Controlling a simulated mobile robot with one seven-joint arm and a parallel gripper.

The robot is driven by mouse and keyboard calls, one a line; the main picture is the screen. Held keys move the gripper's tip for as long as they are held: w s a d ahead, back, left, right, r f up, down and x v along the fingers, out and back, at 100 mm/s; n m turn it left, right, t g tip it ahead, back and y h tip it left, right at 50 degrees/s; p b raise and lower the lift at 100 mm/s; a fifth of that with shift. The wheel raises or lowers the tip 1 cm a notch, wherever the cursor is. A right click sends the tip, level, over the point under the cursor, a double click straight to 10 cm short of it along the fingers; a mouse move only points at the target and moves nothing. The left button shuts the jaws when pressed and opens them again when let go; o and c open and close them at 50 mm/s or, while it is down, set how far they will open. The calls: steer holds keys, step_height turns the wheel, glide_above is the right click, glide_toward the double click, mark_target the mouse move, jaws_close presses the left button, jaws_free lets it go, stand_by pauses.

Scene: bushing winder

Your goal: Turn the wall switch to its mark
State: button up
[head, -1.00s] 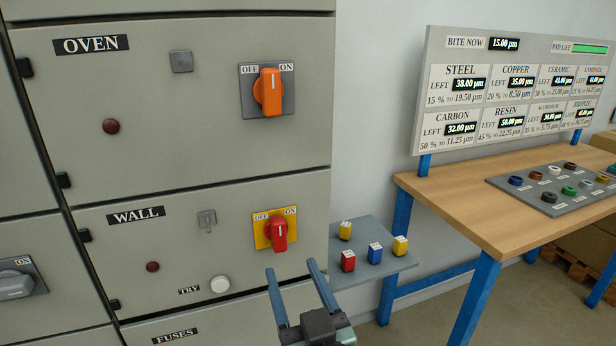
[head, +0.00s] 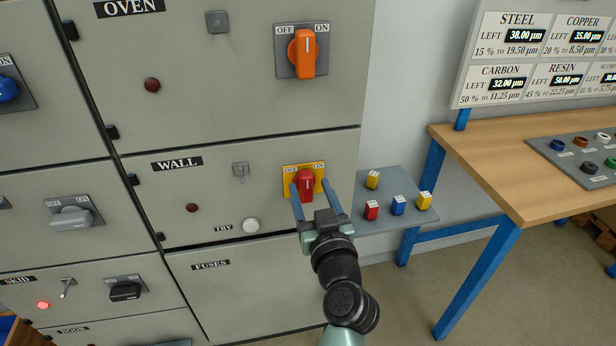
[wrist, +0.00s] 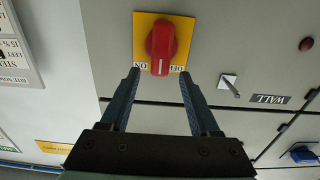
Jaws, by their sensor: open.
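The wall switch is a red knob (head: 304,184) on a yellow plate (head: 320,171) marked OFF at left and ON at right, beside the WALL label (head: 177,163). Its white line stands about upright, between the two words. In the wrist view the red knob (wrist: 161,44) appears upside down, ahead of the fingers. My gripper (head: 315,199) is open and empty. Its two blue fingers point at the knob, one to each side and a little below it in the head view. In the wrist view the fingertips (wrist: 158,72) come close to the knob's near end; contact cannot be told.
An orange OVEN switch (head: 303,54) sits above. A grey shelf (head: 365,213) with several coloured blocks juts out at right, close to my gripper.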

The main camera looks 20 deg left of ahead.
mark_target(306, 187)
steer(key=shift+x, duration=1.5)
jaws_close()
